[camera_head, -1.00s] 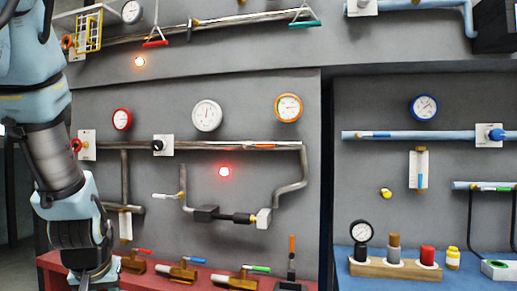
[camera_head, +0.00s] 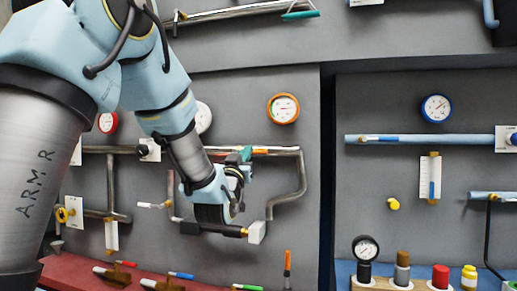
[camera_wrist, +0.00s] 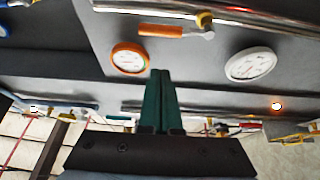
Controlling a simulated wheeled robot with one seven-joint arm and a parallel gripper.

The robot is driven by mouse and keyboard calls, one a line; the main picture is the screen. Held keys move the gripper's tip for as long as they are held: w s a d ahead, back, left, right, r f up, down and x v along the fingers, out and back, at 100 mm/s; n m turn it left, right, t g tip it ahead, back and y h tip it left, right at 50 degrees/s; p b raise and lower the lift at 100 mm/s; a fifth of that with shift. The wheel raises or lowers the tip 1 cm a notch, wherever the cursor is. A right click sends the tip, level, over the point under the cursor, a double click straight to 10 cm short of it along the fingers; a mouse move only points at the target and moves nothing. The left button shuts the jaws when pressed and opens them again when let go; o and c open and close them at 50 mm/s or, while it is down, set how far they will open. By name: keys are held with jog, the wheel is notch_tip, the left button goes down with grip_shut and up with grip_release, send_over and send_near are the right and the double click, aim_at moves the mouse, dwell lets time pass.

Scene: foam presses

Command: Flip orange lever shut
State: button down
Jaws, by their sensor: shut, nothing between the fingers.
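An orange lever (camera_wrist: 160,31) with a brass valve body lies roughly along a metal pipe in the wrist view. In the head view the orange lever (camera_head: 262,151) shows on the pipe below the orange-rimmed gauge, beside my gripper (camera_head: 246,153). My gripper's green fingers (camera_wrist: 162,74) are pressed together and empty. Their tips are apart from the lever in the wrist view. In the head view the tips overlap the pipe near the lever's left end, and I cannot tell whether they touch. My arm hides part of the pipe.
An orange-rimmed gauge (camera_head: 283,108) and a white gauge (camera_wrist: 251,64) are mounted near the lever. A bent pipe (camera_head: 290,199) runs down at the right.

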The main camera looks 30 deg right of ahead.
jog(key=shift+s+d+r, duration=0.15)
jog(key=shift+r, duration=0.05)
jog(key=p+x, duration=0.6)
jog(key=x, duration=0.4)
jog(key=f, duration=0.1)
jog(key=f+p, duration=0.1)
jog(key=f, duration=0.2)
jog(key=shift+s+a, duration=0.3)
jog(key=shift+f, duration=0.1)
